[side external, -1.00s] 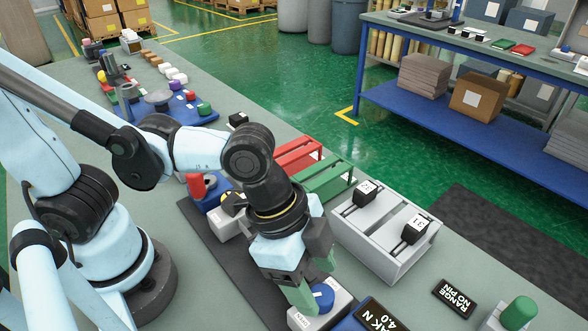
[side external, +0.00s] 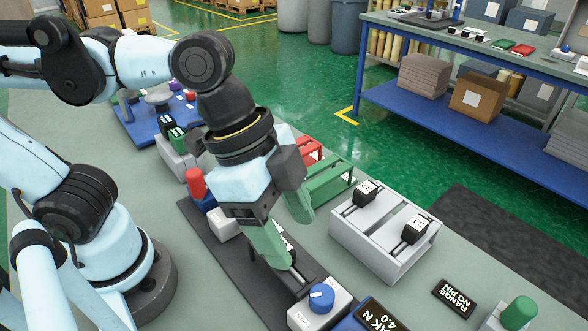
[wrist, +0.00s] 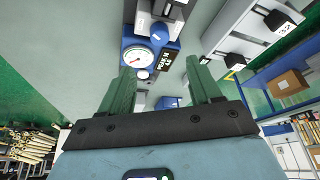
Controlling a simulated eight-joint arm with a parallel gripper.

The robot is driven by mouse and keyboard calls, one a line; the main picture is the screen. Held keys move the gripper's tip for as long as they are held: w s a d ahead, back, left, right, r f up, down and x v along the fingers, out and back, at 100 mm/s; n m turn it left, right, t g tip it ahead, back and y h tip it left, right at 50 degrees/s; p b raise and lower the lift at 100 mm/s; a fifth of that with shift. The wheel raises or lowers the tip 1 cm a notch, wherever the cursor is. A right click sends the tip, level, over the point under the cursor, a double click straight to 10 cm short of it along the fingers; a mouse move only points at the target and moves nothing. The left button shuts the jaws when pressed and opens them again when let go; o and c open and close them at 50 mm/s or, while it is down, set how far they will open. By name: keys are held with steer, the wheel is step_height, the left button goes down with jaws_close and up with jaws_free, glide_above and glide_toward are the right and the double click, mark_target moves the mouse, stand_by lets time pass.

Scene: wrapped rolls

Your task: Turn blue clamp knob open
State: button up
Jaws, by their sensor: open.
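The blue clamp knob (side external: 321,297) sits on a small light block (side external: 308,318) at the front end of the dark base strip in the side view. A pale mark shows on its top; I cannot tell how far it is turned. My gripper (side external: 291,243) is above and behind the knob, apart from it, with its green fingers spread and nothing between them. In the wrist view my gripper (wrist: 160,68) also shows spread green fingers. A metal rod (side external: 299,276) lies between the gripper and the knob.
A dark display (side external: 378,318) is right of the knob, and a round white gauge (wrist: 138,58) shows in the wrist view. A grey two-rail fixture (side external: 385,235), a green channel (side external: 325,182) and a red cylinder (side external: 195,182) stand nearby.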

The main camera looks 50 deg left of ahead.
mark_target(320, 292)
stand_by(0.3)
steer(key=shift+w+d+f+m+g+h, duration=0.1)
steer(key=shift+w+d+f+m+g, duration=0.4)
steer(key=shift+f, duration=1.45)
steer(key=shift+w+d+f+m+g+h, duration=0.1)
steer(key=shift+w+d+f+m, duration=0.15)
steer(key=shift+d+f+m, duration=1.2)
steer(key=shift+w+d+f+m+g+h, duration=0.1)
steer(key=shift+w+f+m+g, duration=0.2)
steer(key=shift+f, duration=2.15)
